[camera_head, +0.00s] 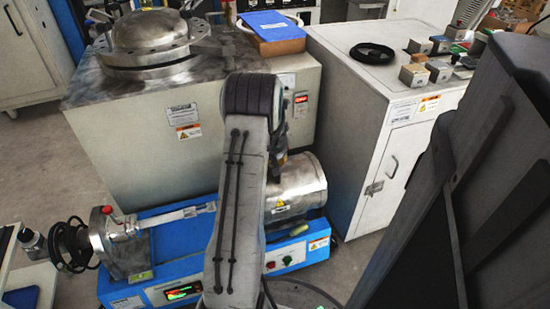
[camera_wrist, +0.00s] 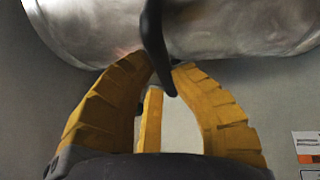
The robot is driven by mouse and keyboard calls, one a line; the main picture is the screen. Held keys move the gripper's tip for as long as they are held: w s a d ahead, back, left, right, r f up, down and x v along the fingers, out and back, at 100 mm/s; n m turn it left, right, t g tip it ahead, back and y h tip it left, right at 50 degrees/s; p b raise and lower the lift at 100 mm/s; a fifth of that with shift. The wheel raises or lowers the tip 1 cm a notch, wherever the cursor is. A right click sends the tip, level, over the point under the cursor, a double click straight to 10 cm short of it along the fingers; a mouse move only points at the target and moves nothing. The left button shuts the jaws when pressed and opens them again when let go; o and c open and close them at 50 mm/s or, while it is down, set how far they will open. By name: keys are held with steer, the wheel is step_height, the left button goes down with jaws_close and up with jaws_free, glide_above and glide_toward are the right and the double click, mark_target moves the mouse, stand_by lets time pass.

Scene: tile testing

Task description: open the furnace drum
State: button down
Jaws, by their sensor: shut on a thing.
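The furnace drum (camera_head: 302,183) is a shiny metal cylinder lying on a blue base unit (camera_head: 180,272) in the head view. My arm hides its left part. In the wrist view the drum's curved metal (camera_wrist: 225,25) fills the top. A dark curved handle (camera_wrist: 154,35) hangs in front of it. My gripper (camera_wrist: 160,72) has yellow fingers closed around the lower end of this handle, just below the drum. The head view mostly hides the gripper behind my arm. A metal end piece with a red knob (camera_head: 107,210) stands at the base's left end.
A large grey cabinet (camera_head: 130,125) with a round metal lid (camera_head: 148,38) stands behind the base. A white cabinet (camera_head: 378,150) stands to the right, with a black ring (camera_head: 372,53) and small blocks on top. Black coiled cable (camera_head: 72,247) lies at the left end.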

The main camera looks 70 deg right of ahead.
steer(key=shift+w+d, duration=0.1)
steer(key=c, duration=1)
jaws_free()
steer(key=shift+r, duration=0.1)
steer(key=v, duration=1.1)
steer(key=shift+a+r, duration=0.25)
steer(key=shift+r, duration=0.1)
